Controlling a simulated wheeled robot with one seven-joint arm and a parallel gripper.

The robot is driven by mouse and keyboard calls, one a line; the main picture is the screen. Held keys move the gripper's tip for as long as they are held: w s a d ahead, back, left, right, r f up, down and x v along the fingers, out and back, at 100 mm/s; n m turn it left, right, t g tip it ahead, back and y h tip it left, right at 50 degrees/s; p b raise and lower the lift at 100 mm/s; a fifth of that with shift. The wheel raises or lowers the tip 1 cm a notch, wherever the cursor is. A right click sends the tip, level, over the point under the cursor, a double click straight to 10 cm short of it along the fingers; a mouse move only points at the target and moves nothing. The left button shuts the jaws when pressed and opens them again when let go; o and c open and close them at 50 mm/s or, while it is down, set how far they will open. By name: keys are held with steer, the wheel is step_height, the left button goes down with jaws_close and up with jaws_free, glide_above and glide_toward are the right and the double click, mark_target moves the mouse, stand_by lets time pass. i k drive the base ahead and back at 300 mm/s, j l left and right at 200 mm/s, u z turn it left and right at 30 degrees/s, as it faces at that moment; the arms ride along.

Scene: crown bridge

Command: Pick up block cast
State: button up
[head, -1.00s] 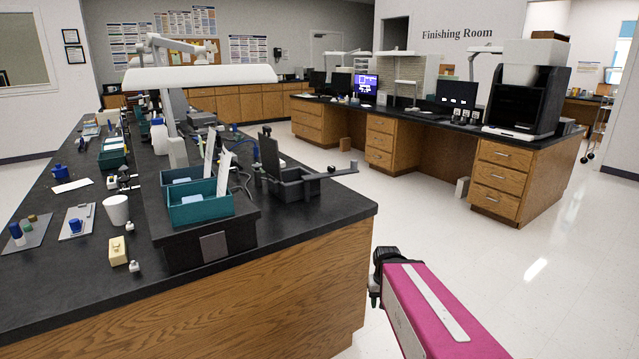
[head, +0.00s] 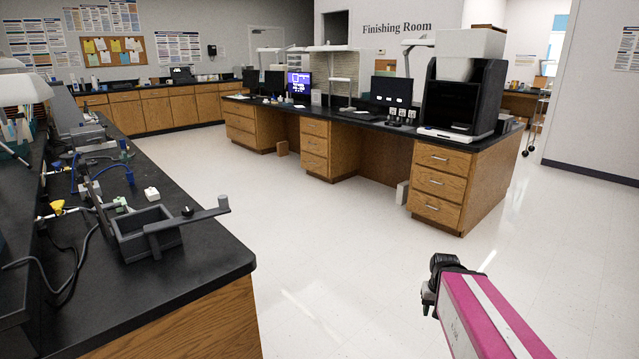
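I cannot pick out a block cast for certain in the head view. A small white block-like piece (head: 152,194) lies on the black bench top at the left, just behind a grey open box; I cannot tell whether it is a cast. My arm, pink with a white stripe and a dark joint at its far end, reaches in at the lower right over the floor.
The near black-topped bench (head: 209,250) fills the left, with the grey box (head: 128,232), cables and a yellow-tipped tool (head: 57,206). A second bench (head: 435,186) with monitors and a black machine (head: 455,98) stands across. The pale floor (head: 330,230) between them is clear.

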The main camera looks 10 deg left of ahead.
mark_target(152, 194)
steer(key=i+u, duration=0.1)
steer(key=i, duration=0.4)
steer(key=i+l+u, duration=0.1)
steer(key=i, duration=0.35)
steer(key=i+l, duration=0.2)
steer(key=i, duration=0.3)
steer(key=i+l+u, duration=0.15)
steer(key=i, duration=0.35)
steer(key=i+u, duration=0.35)
steer(key=u, duration=0.15)
steer(key=i+u, duration=0.5)
steer(key=i+l+u, duration=0.25)
steer(key=u, duration=0.25)
